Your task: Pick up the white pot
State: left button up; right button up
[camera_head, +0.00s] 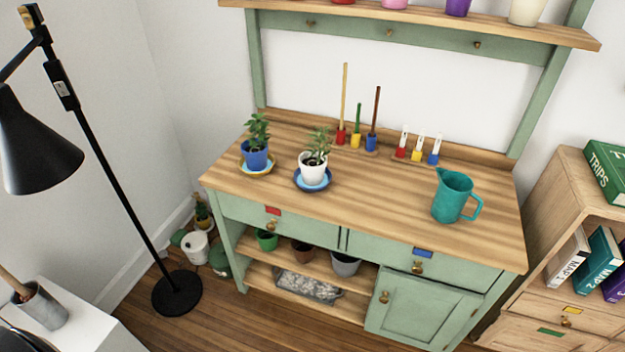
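A white pot (312,172) with a green plant (319,142) growing in it stands upright on a blue saucer (300,184). The saucer rests on the wooden top of a green potting bench (382,205), left of the middle. Another white pot, cream-toned (527,11), stands on the upper shelf and is cut off by the top edge of the view. Neither of my grippers is in view, and nothing is touching the white pot on the bench.
Behind are coloured stick holders (356,140); a teal jug (453,197) stands to the right. A black floor lamp (176,291) stands at left, a bookcase (551,212) at right.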

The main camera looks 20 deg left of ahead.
aim_at(312, 163)
jog(key=z, duration=0.45)
jog(key=j+z, duration=0.15)
jog(key=z, duration=0.7)
jog(key=j+z, duration=0.15)
jog(key=z, duration=0.75)
jog(key=j+z, duration=0.1)
jog(key=z, duration=0.8)
jog(key=k+j+z, duration=0.1)
jog(key=z, duration=0.3)
jog(key=k+j+z, duration=0.1)
jog(key=z, duration=0.3)
jog(key=k+z, duration=0.2)
jog(key=z, duration=0.25)
jog(key=k+j, duration=0.1)
jog(key=k, duration=0.3)
jog(key=k+j+u, duration=0.1)
jog(key=k, duration=0.3)
jog(key=u, duration=0.4)
jog(key=k+j+u, duration=0.1)
jog(key=u, duration=0.65)
jog(key=j+u, duration=0.15)
jog(key=u, duration=0.2)
jog(key=k, duration=0.05)
